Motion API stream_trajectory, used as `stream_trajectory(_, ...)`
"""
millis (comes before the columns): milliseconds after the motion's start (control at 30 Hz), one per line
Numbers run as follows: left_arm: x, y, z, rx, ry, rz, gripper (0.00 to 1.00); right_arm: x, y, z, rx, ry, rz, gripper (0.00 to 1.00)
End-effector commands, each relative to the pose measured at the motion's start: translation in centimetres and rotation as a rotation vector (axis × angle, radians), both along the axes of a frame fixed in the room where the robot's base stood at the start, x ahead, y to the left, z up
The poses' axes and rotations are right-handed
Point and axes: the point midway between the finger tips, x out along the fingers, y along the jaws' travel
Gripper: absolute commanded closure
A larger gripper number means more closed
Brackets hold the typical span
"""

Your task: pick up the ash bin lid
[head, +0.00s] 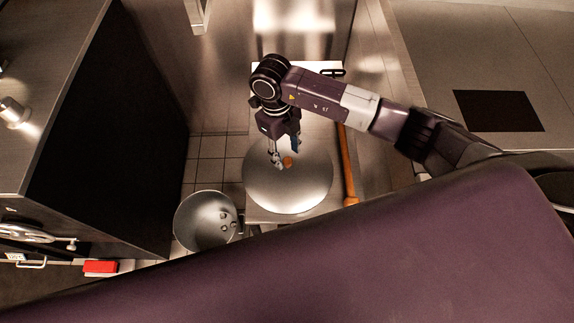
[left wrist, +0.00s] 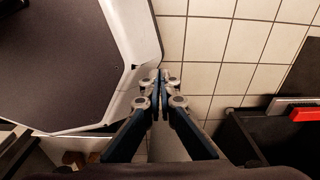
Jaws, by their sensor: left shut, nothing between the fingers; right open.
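The ash bin lid (head: 290,198) is a round, shiny metal disc with a small orange-brown knob (head: 288,162) near its far side. It lies on a pale, narrow surface in the middle of the head view. My right gripper (head: 284,155) reaches in from the right and points down over the knob, with its fingers apart. Whether the fingers touch the knob I cannot tell. My left gripper (left wrist: 160,76) shows only in the left wrist view, shut and empty, above a tiled floor.
An open round metal bin (head: 190,222) with several small things in it stands left of the lid. A long wooden handle (head: 349,170) lies right of the lid. A dark-sided counter (head: 130,130) is at the left, with a red object (head: 100,267) near its foot.

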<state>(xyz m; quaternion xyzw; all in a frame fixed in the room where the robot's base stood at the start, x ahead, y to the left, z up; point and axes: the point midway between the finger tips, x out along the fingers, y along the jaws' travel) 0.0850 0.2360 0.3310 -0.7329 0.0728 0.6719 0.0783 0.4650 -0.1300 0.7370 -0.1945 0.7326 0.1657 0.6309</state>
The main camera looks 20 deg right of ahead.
Motion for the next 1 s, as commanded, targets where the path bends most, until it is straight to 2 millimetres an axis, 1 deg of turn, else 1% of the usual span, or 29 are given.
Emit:
stream_trajectory(33,-0.9,0.1,0.4,0.001,0.013,0.0,1.0,-0.2,0.0,-0.6,0.001,0.004,-0.001,0.59)
stream_trajectory(100,-1.7,0.1,0.7,0.002,0.023,-0.001,1.0,-0.4,-0.1,-1.7,0.001,0.005,-0.001,0.59)
stream_trajectory(200,-1.7,0.1,0.9,0.002,0.024,-0.001,1.0,-0.4,-0.2,-3.3,0.001,0.003,-0.001,0.59)
stream_trajectory(267,-1.5,0.1,0.9,0.001,0.019,-0.001,1.0,-0.5,-0.3,-3.8,0.001,0.002,0.0,0.59)
stream_trajectory(333,-0.7,0.0,1.0,0.0,0.009,-0.001,1.0,-0.5,-0.3,-4.3,0.002,0.0,0.0,0.59)
stream_trajectory(500,1.6,-0.2,1.1,-0.003,-0.024,-0.002,1.0,-0.4,-0.3,-4.4,0.003,-0.001,0.0,0.59)
stream_trajectory(567,1.9,-0.2,1.2,-0.004,-0.028,-0.002,1.0,-0.4,-0.3,-4.4,0.003,-0.001,0.0,0.59)
stream_trajectory(733,1.5,-0.2,1.1,-0.004,-0.022,-0.002,1.0,-0.4,-0.3,-4.4,0.002,-0.001,0.0,0.77)
stream_trajectory(933,0.4,-0.1,1.0,-0.002,-0.006,-0.002,1.0,-0.4,-0.3,-4.4,0.002,-0.001,0.0,0.99)
stream_trajectory(1000,0.1,-0.1,1.0,-0.001,-0.003,-0.002,1.0,-0.4,-0.3,-4.4,0.002,-0.001,0.0,1.0)
